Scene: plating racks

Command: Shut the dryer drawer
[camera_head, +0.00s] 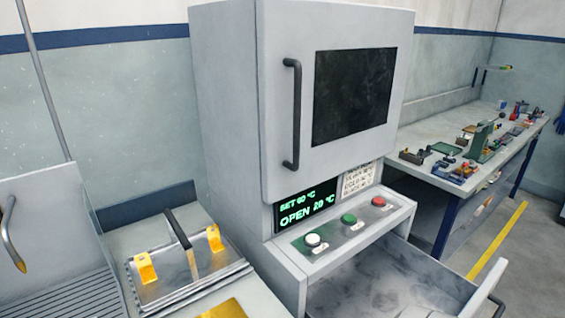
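The dryer (228,110) is a tall grey cabinet in the middle of the head view. Its upper door, with a dark window and a black vertical handle, is closed. Below the button panel, the dryer drawer (385,280) is pulled out, and its grey inside looks empty where it shows. Part of a dark drawer handle (497,304) shows at the bottom right; the drawer's front is cut off by the frame's lower edge. The display (306,208) reads "SET 60 °C" and "OPEN 20 °C". Neither of my grippers is in view.
White, green and red buttons sit on the panel (345,230) above the drawer. At left is a metal tray or lid (200,285) with a black handle and yellow clips, beside a ribbed sink area (60,295). A workbench (425,172) with small parts stands at right.

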